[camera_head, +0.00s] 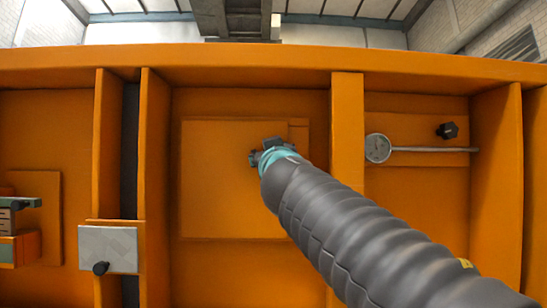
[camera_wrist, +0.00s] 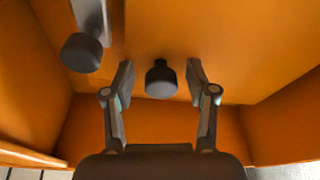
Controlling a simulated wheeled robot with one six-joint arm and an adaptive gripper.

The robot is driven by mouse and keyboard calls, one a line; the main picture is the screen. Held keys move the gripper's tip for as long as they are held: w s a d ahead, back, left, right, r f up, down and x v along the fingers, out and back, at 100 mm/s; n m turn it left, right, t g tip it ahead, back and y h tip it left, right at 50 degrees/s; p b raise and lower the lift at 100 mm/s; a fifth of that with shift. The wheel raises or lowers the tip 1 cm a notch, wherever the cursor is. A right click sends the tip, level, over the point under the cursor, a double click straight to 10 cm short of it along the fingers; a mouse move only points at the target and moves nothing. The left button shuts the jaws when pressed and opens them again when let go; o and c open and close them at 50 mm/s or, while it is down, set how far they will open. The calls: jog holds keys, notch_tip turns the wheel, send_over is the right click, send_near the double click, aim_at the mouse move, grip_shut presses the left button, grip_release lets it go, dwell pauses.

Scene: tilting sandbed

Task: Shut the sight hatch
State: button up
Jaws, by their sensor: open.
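A square orange panel (camera_head: 225,185), which may be the sight hatch, lies in the middle bay of the orange wall in the head view. It looks nearly flush with the backing there. My gripper (camera_head: 263,152) is in front of its upper right part. In the wrist view my gripper (camera_wrist: 160,78) is open, with a black knob (camera_wrist: 161,80) between or just beyond its fingertips. I cannot tell whether they touch it. A second dark knob (camera_wrist: 82,53) on a grey strip (camera_wrist: 90,17) is at upper left. My arm hides the panel's right side.
A grey plate (camera_head: 108,240) with a black knob sits at the left post. A dial gauge (camera_head: 378,148) with a rod and a black knob (camera_head: 447,131) are in the right bay. Upright orange posts (camera_head: 347,115) divide the bays. A green-topped part (camera_head: 20,203) stands at far left.

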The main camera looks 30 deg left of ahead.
jog(key=v, duration=1.2)
jog(key=shift+a, duration=0.1)
dwell(0.4)
